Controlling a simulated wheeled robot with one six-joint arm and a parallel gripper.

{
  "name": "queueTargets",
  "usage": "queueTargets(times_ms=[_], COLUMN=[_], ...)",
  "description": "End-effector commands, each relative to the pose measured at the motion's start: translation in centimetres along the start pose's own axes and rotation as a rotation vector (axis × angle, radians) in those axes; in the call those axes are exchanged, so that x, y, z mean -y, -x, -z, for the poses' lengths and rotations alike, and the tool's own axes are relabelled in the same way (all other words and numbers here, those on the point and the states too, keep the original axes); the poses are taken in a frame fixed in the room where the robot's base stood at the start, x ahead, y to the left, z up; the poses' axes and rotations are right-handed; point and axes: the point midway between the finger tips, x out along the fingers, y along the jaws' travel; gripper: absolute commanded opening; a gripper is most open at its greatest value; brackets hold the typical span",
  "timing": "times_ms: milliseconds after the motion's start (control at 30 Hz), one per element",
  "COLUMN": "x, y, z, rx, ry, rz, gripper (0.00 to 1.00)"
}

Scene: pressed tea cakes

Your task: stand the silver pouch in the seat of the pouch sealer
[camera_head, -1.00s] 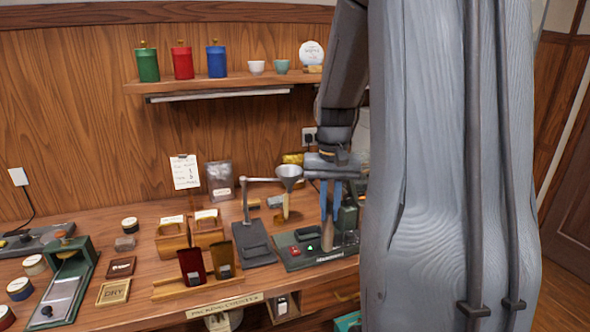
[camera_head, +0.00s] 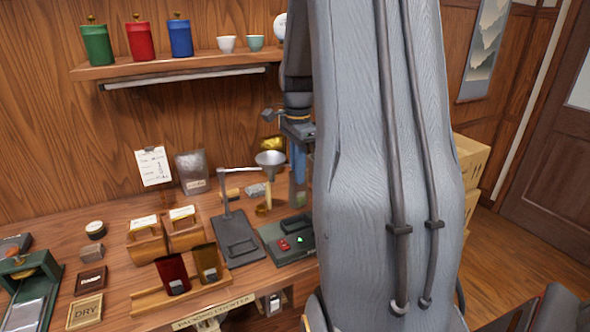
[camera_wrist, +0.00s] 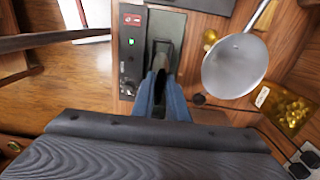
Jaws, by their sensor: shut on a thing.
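The pouch sealer (camera_head: 286,240) is a dark green unit with a red button and a green light, on the counter; my arm hides its right part. In the wrist view its dark panel (camera_wrist: 131,62) lies left of and beyond my fingers. My gripper (camera_head: 298,172) has blue fingers and also shows in the wrist view (camera_wrist: 163,88). It is shut on a thin, dark brownish-grey thing (camera_wrist: 160,63), seen edge-on, which appears to be the silver pouch. The pouch overlaps the sealer's grey middle part in the wrist view; I cannot tell whether they touch.
A metal funnel (camera_head: 270,158) on a stand (camera_head: 236,240) is just left of my gripper, and close on the right in the wrist view (camera_wrist: 234,66). A wooden rack (camera_head: 185,295) holds red and brown pouches. A grey bag (camera_head: 194,172) leans at the wall.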

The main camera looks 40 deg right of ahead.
Motion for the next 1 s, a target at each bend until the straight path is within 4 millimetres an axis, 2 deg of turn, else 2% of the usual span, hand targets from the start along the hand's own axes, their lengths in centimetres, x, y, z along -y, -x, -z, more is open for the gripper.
queueTargets(times_ms=[267, 1000], x=[0.2, 0.1], y=[-1.5, -7.7], z=[-0.5, -0.2], rx=[0.000, 0.001], ry=[0.010, 0.006], rz=[-0.001, -0.002], gripper=[0.00, 0.00])
